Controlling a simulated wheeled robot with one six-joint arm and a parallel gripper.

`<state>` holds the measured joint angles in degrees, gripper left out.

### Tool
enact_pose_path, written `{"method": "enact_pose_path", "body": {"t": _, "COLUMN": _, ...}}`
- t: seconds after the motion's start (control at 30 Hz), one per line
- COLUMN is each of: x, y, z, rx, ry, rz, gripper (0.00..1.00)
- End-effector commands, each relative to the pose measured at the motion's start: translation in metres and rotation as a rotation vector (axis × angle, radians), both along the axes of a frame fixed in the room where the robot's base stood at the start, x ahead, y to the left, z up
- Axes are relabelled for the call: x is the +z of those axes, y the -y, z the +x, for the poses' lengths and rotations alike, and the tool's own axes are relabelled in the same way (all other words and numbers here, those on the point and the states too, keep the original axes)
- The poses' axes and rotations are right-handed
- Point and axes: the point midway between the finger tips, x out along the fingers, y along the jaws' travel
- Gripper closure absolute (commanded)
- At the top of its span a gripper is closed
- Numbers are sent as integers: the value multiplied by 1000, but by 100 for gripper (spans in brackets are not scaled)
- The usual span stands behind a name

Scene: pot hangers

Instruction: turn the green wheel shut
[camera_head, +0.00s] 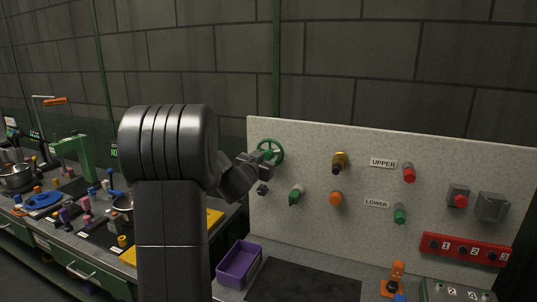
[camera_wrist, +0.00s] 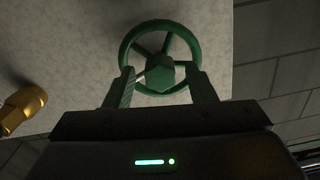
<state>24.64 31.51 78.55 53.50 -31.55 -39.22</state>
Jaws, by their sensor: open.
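The green wheel (camera_head: 271,151) is mounted on the upper left of the speckled panel (camera_head: 310,225). In the wrist view the wheel (camera_wrist: 160,30) shows its rim, spokes and hub, with my gripper (camera_wrist: 160,82) right in front of it. The two fingers are apart, one on each side of the hub, overlapping the lower part of the rim in the picture. I cannot tell whether they touch the rim. Nothing shows clamped between them. In the head view my gripper (camera_head: 266,160) partly covers the wheel's lower left.
A brass fitting (camera_wrist: 22,108) is left in the wrist view; it also shows in the head view (camera_head: 339,161). A green-handled valve (camera_head: 296,195) and orange knob (camera_head: 336,198) sit lower on the panel. A purple bin (camera_head: 239,265) stands below. A cluttered bench is at left.

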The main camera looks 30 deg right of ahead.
Motion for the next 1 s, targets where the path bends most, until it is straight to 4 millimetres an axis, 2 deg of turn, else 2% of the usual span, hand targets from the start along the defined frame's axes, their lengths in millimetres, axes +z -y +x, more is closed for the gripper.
{"method": "enact_pose_path", "body": {"t": 0.07, "x": 0, "y": 0, "z": 0, "rx": 0, "ry": 1, "rz": 1, "gripper": 50}}
{"method": "enact_pose_path", "body": {"t": 0.3, "x": 0, "y": 0, "z": 0, "rx": 0, "ry": 2, "rz": 1, "gripper": 97}}
{"method": "enact_pose_path", "body": {"t": 0.47, "x": 0, "y": 0, "z": 0, "rx": 0, "ry": 37, "rz": 31, "gripper": 97}}
{"method": "enact_pose_path", "body": {"t": 1.0, "x": 0, "y": 0, "z": 0, "rx": 0, "ry": 507, "rz": 433, "gripper": 97}}
